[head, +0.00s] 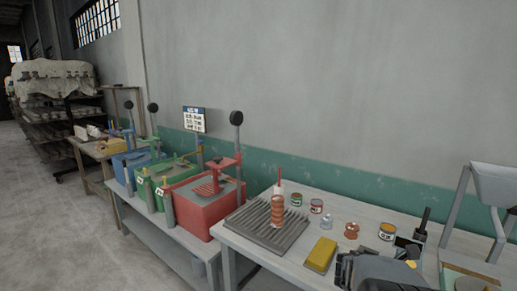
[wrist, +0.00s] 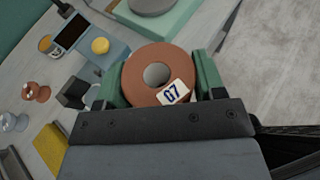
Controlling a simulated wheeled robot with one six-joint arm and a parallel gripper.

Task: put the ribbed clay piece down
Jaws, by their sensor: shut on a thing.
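In the wrist view, my gripper (wrist: 159,80) has its two green fingers shut on a round terracotta clay piece (wrist: 137,83). The piece is seen end-on, with a round hole in its middle and a white label reading G7. Its sides, and any ribs on them, are hidden from this angle. In the head view a dark part of my arm shows at the bottom right, and I cannot make out the fingers or the held piece there. Another terracotta piece, with ribbed sides (head: 277,216), stands upright on the grey grooved rack (head: 262,236) on the table.
On the table (head: 300,268) are a yellow block (head: 321,254), small tins (head: 387,231), a clear knob-shaped piece and a terracotta one (head: 351,230). A dark block (wrist: 75,93) and a blue scale (wrist: 90,45) with a yellow disc lie left of my gripper. Red, green and blue press stations stand left.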

